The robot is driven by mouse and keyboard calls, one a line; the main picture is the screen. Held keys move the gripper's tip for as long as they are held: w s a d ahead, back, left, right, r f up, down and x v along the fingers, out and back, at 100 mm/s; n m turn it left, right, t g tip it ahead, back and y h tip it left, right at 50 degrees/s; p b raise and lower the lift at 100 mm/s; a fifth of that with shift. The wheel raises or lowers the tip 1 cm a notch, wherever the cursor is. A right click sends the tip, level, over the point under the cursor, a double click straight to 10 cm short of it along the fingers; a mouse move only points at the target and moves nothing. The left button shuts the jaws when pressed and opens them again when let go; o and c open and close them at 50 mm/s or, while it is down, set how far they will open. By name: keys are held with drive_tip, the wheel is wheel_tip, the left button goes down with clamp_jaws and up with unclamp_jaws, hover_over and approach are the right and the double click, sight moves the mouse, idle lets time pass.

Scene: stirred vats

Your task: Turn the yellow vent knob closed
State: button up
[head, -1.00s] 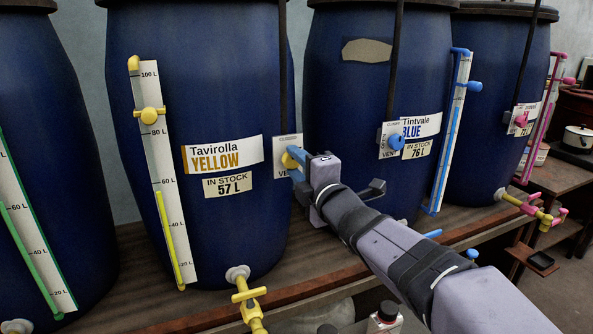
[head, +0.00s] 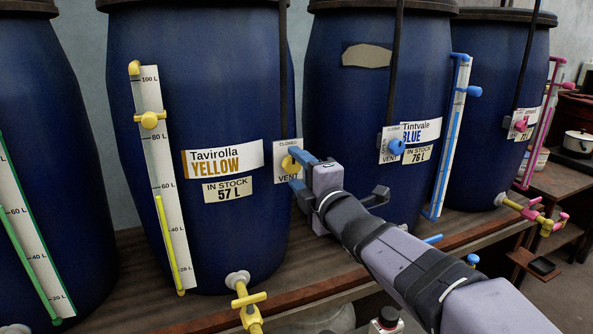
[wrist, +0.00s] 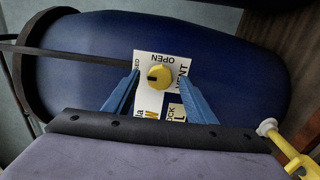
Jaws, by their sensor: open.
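The yellow vent knob (wrist: 160,76) sits on a white plate (wrist: 141,60) on the blue vat marked YELLOW. It also shows in the head view (head: 288,164), partly hidden by a finger. In the wrist view, a dark mark on the knob points left, toward the cut-off letters "ED"; "OPEN" stands at the top and "VENT" at the right. In the head view, "CLOSED" is at the plate's top. My gripper (head: 296,171) is open, its blue fingers on opposite sides of the knob in the wrist view. I cannot tell whether they touch it.
The yellow vat carries a level gauge (head: 166,180) at left and a yellow tap (head: 247,300) below. The blue-labelled vat (head: 350,110) stands close at right with its own blue vent knob (head: 396,147). A wooden bench (head: 130,300) supports the vats.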

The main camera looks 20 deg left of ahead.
drive_tip(key=v, duration=0.6)
drive_tip(key=shift+d+b, duration=0.2)
drive_tip(key=shift+b, duration=0.25)
drive_tip(key=shift+s, duration=0.15)
drive_tip(key=s+d+f+m+g+h, duration=0.1)
drive_tip(key=d+f+m+h, duration=0.2)
drive_tip(key=f+m, duration=0.3)
drive_tip(key=d+f+m+g+h, duration=0.2)
drive_tip(key=d+f+m+h, duration=0.15)
drive_tip(key=f, duration=0.45)
drive_tip(key=s+d+f+m+g+h, duration=0.1)
drive_tip(key=d+f+m+h, duration=0.1)
drive_tip(key=d+f+m, duration=0.4)
drive_tip(key=s+d+f+m+g+h, duration=0.2)
drive_tip(key=s+d+f+m+g, duration=0.2)
drive_tip(key=s+d+f, duration=0.6)
drive_tip(key=s+d+f+m+g+h, duration=0.2)
drive_tip(key=s+d+f+m+g, duration=0.35)
drive_tip(key=s+f, duration=0.5)
drive_tip(key=s+d+r+m, duration=0.1)
drive_tip(key=d+r+m, duration=0.1)
drive_tip(key=d, duration=0.6)
wheel_tip(320, 180, up, 22)
drive_tip(key=p, duration=2.2)
drive_tip(key=shift+a+t, duration=0.35)
